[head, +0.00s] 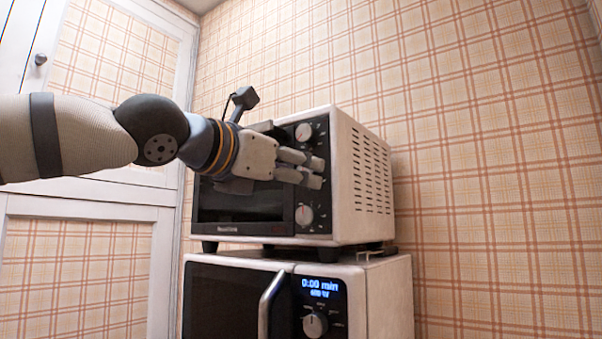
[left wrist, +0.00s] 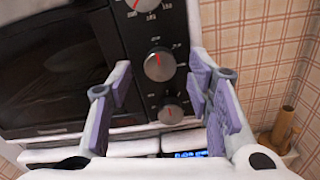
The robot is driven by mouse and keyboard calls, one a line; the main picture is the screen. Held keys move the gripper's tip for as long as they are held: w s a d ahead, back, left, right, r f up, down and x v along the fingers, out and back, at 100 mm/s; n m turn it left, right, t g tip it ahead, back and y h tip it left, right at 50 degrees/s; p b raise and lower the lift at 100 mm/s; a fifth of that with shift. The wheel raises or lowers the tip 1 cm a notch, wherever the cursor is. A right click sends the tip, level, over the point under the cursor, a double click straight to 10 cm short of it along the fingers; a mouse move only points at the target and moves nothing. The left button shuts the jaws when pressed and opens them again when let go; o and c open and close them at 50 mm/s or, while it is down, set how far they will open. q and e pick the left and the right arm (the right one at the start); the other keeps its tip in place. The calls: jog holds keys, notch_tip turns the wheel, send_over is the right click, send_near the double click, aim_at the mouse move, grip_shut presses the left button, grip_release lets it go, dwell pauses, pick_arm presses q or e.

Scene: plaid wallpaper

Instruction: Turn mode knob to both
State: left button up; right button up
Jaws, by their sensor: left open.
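A toaster oven (head: 361,170) has a black front panel with a column of silver knobs. In the head view the top knob (head: 304,132) and bottom knob (head: 304,215) show; my left gripper (head: 312,172) hides the middle one. In the left wrist view the middle knob (left wrist: 160,65) lies between my open fingers, with the top knob (left wrist: 143,4) at the upper edge and the bottom knob (left wrist: 171,111) below. My left gripper (left wrist: 161,76) holds nothing, and contact with the panel cannot be told. Knob labels are too small to read. My right gripper is out of view.
The oven stands on a microwave (head: 388,300) with a lit display, a knob (head: 315,324) and a door handle (head: 269,305). A white cabinet (head: 80,215) is at the left. A brown bottle-like object (left wrist: 284,128) shows at the right. Space right of the appliances looks clear.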

pick_arm(q)
jog(key=shift+x, duration=0.95)
jog(key=shift+r, duration=0.1)
grip_shut()
